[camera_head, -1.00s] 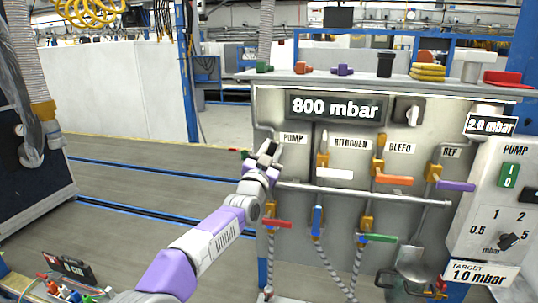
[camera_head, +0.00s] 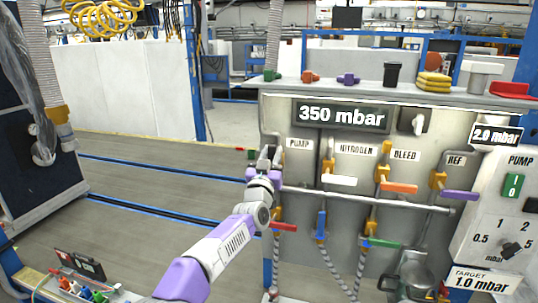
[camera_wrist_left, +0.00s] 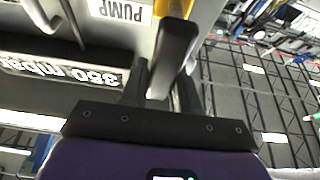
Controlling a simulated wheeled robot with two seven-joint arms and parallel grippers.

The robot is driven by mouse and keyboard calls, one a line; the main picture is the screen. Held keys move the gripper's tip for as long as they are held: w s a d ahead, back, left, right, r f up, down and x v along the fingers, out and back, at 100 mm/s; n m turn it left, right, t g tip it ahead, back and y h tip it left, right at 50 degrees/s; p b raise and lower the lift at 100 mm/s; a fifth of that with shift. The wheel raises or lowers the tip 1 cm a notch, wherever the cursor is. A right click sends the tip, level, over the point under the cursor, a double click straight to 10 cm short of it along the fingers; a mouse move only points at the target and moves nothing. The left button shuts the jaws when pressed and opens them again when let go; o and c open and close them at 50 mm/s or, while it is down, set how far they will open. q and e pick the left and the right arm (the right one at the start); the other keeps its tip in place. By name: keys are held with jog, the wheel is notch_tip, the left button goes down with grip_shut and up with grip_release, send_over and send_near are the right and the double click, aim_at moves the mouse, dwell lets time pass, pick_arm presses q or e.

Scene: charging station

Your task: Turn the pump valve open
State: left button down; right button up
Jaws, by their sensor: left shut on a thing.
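The pump valve's dark handle (camera_wrist_left: 176,45) shows in the left wrist view, running between the fingers of my left gripper (camera_wrist_left: 160,92). In the head view my left gripper (camera_head: 266,157) is at the panel's left edge, just left of and below the PUMP label (camera_head: 300,144), and points upward. It is shut on the handle. The gripper hides most of the valve in the head view. The PUMP label (camera_wrist_left: 121,10) appears upside down in the wrist view. The panel display (camera_head: 341,115) reads 350 mbar. My right gripper is not in view.
White nitrogen (camera_head: 340,180), orange bleed (camera_head: 399,187) and purple ref (camera_head: 460,195) handles line the panel to the right. A horizontal pipe (camera_head: 370,198) runs below them. Red (camera_head: 285,227) and green (camera_head: 384,243) handles sit lower.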

pick_arm(q)
jog(key=c, duration=0.9)
grip_release()
jog(key=shift+s, duration=0.1)
jog(key=shift+s+a+f+b, duration=0.25)
jog(key=shift+s+f+b, duration=0.1)
jog(key=shift+s, duration=0.25)
jog(key=shift+b+v, duration=0.6)
jog(key=shift+v, duration=2.4)
